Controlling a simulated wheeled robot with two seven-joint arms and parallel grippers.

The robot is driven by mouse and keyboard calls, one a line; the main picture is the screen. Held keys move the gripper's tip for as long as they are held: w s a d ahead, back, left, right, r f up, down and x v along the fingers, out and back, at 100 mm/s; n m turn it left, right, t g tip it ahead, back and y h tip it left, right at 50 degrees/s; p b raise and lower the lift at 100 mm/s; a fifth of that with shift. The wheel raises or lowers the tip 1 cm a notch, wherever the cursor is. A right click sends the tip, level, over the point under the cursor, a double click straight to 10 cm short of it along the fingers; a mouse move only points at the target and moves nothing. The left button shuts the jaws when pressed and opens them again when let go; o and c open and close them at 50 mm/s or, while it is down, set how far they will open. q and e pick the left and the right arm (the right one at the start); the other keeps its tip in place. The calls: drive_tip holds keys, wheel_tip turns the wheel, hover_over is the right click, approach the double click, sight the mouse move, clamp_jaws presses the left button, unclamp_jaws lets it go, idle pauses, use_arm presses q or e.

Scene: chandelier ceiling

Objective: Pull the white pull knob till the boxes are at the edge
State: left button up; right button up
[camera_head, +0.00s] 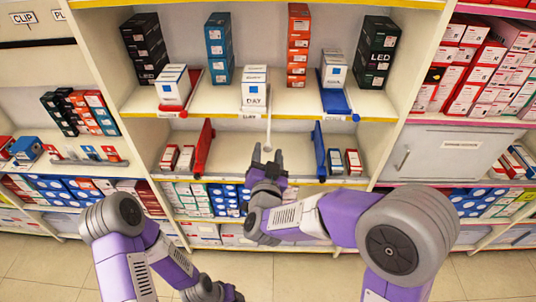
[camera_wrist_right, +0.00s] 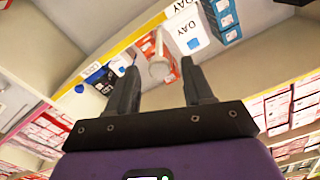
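The white pull knob (camera_head: 268,134) is a thin rod with a rounded end, at the front edge of the middle shelf (camera_head: 225,101), below the white DAY box (camera_head: 254,90). My right gripper (camera_head: 267,155) is open, with its fingertips just below the knob's end. In the right wrist view the knob (camera_wrist_right: 158,64) appears between the two spread fingers of the gripper (camera_wrist_right: 162,82); I cannot tell whether they touch it. The DAY box also shows there (camera_wrist_right: 186,32). My left arm is at the lower left, but its gripper is not in view.
Red (camera_head: 203,146) and blue (camera_head: 320,150) upright dividers flank the bay below. White boxes stand by a red pusher (camera_head: 192,88) and a blue pusher (camera_head: 337,102) on the middle shelf. Taller box stacks stand behind. The lower bay's centre is clear.

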drive_tip(key=s, duration=0.7)
drive_tip(key=shift+s+a, duration=0.25)
drive_tip(key=shift+a, duration=0.1)
drive_tip(key=d+f+n+g+y, duration=0.15)
drive_tip(key=f+g, duration=0.35)
drive_tip(key=f, duration=0.9)
drive_tip(key=d+f+n+g+y, duration=0.1)
drive_tip(key=d+f+g+y, duration=0.2)
drive_tip(key=f, duration=1)
drive_tip(key=s+d+f+g+y, duration=0.1)
drive_tip(key=s+d+f+g, duration=0.1)
drive_tip(key=s+f+g, duration=0.7)
drive_tip(key=s+f, duration=0.6)
drive_tip(key=s, duration=0.2)
drive_tip(key=shift+s+d+g, duration=0.2)
drive_tip(key=shift+g, duration=0.1)
drive_tip(key=shift+n+y, duration=0.25)
